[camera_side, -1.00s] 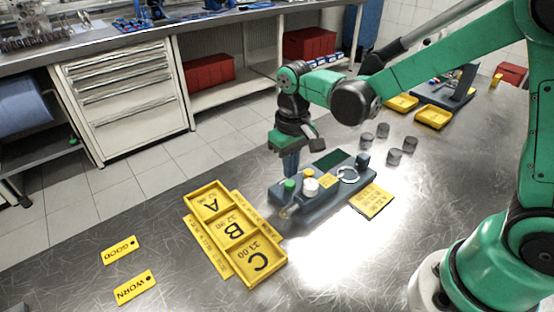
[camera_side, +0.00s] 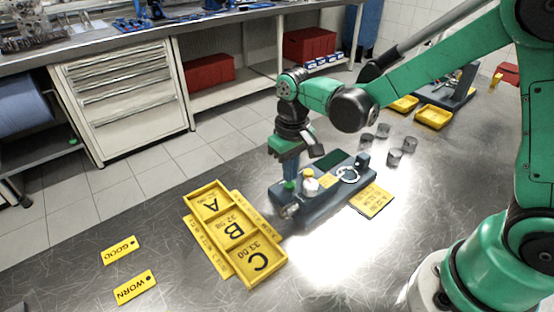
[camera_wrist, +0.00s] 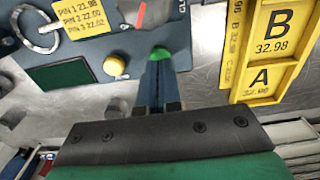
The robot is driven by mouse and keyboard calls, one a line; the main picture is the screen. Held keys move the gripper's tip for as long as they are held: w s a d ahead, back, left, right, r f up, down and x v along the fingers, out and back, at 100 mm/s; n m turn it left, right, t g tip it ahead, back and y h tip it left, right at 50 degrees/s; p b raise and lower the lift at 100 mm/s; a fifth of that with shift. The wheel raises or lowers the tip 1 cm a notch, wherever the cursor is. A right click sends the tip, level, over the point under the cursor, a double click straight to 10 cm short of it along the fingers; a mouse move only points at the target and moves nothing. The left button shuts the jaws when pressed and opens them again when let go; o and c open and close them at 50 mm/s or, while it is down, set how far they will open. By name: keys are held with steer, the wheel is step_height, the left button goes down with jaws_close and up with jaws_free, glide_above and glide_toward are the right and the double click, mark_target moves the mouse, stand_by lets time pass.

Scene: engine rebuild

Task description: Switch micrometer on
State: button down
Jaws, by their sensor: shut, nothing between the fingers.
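The micrometer station is a blue-grey base (camera_side: 318,206) on the steel bench, also in the wrist view (camera_wrist: 95,45). It carries a green button (camera_side: 289,185), a pale round dial (camera_side: 310,186), a yellow button (camera_side: 308,173), a dark green panel (camera_side: 331,159) and a metal ring (camera_side: 347,174). In the wrist view the green button (camera_wrist: 160,54) shows just beyond my fingertips, partly hidden by them. My gripper (camera_side: 290,177) is shut and empty, pointing down at the green button. I cannot tell whether the tips touch it. The dial's red needle (camera_wrist: 141,13) shows at the wrist view's top edge.
A yellow tray (camera_side: 236,232) with compartments A, B and C lies left of the station. Yellow GOOD (camera_side: 120,250) and WORN (camera_side: 135,287) tags lie farther left. Several grey cylinders (camera_side: 394,157) stand behind right. A yellow card (camera_side: 371,200) lies beside the base.

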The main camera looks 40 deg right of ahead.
steer(key=shift+f, duration=0.85)
steer(key=shift+r, duration=3)
steer(key=shift+r, duration=0.15)
steer(key=s+d+r+t, duration=0.4)
steer(key=s+t, duration=0.3)
steer(key=shift+r, duration=0.4)
